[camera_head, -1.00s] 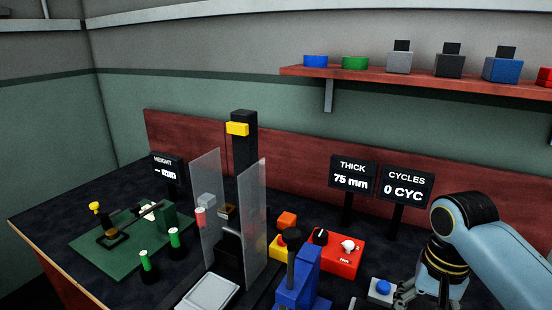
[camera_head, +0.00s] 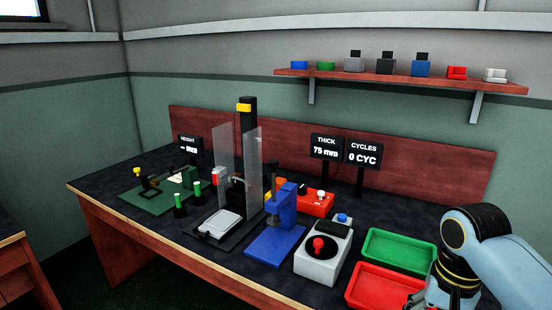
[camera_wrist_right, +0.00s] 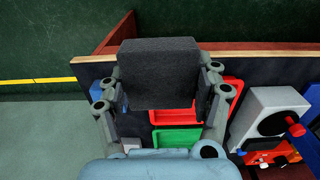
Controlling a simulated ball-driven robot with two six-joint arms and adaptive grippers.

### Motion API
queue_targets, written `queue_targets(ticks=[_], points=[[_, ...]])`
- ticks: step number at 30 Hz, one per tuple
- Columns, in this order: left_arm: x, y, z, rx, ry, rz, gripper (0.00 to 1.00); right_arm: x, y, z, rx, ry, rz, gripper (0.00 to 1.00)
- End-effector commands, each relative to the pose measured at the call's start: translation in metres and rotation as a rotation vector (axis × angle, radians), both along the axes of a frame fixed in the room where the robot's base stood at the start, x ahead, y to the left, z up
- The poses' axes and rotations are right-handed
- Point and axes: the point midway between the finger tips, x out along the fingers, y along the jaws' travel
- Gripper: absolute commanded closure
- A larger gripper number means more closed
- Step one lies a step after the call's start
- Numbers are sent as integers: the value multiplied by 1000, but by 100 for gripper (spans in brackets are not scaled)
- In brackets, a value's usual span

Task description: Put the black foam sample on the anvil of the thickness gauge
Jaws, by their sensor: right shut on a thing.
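The black foam sample (camera_wrist_right: 158,73) is a dark block held across the fingers of my right gripper (camera_wrist_right: 160,92) in the right wrist view. The right gripper is shut on it. In the head view the right gripper (camera_head: 428,301) is low at the right edge, beside the red tray, and the foam cannot be made out there. A blue stand (camera_head: 276,243) with a dark upright part, in the middle of the bench, looks like the thickness gauge; its flat blue base looks empty. My left gripper is not in view.
A grey box with a red knob (camera_head: 322,256) stands between the blue stand and the green tray (camera_head: 398,250) and red tray (camera_head: 384,287). A tall fixture with clear panels (camera_head: 254,165) stands left of the blue stand. A shelf (camera_head: 400,79) is on the wall.

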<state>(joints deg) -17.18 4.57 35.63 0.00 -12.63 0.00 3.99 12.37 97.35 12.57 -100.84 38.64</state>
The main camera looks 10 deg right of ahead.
Motion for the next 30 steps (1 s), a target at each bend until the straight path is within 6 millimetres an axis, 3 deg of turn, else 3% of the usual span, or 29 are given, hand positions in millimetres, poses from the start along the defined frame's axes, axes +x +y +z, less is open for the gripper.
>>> queue_targets(ticks=[8,16,22,30], points=[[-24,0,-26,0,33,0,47,-1,0,-26,0,2,0,50],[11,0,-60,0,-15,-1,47,-2,0,-64,0,9,0,50],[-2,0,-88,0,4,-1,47,-4,0,-94,0,15,0,50],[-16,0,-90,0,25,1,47,-4,0,-95,0,15,0,50]])
